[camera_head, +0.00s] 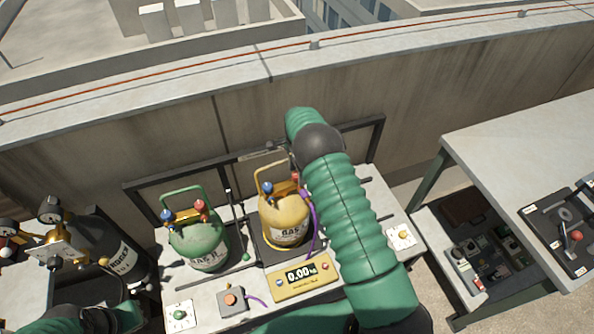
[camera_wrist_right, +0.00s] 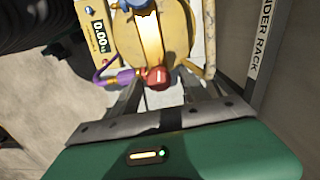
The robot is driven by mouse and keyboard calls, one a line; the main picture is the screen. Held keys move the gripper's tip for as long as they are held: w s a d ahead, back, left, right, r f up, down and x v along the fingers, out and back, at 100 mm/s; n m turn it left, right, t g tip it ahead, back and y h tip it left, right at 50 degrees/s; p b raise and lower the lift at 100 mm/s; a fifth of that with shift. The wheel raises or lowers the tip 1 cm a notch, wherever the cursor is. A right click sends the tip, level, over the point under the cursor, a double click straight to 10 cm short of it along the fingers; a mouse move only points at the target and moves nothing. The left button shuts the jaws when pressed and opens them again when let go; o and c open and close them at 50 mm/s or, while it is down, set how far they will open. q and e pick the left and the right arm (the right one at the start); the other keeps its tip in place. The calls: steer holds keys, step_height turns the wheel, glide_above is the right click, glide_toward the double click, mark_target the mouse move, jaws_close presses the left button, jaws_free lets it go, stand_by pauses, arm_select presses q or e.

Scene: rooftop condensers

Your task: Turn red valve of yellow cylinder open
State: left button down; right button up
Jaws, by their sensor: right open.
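The yellow cylinder (camera_head: 283,222) stands upright on a dark scale plate, with a blue valve (camera_head: 268,188) and a red valve (camera_head: 295,176) on top. A purple hose (camera_head: 312,212) runs from the red valve's side. My right arm reaches over from the right, and its gripper is mostly hidden by the arm in the head view. In the right wrist view, my right gripper (camera_wrist_right: 160,92) is open, with its fingers on either side of the red valve (camera_wrist_right: 158,77). I cannot tell whether they touch it. My left gripper's fingers do not show.
A green cylinder (camera_head: 198,245) with blue and red valves stands left of the yellow one. A yellow scale display (camera_head: 302,277) reads 0.00 in front. A dark cylinder (camera_head: 115,255) is at far left. A shelved bench (camera_head: 520,140) stands right; a concrete parapet runs behind.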

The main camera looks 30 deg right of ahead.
steer(key=shift+f, duration=0.2)
jaws_close()
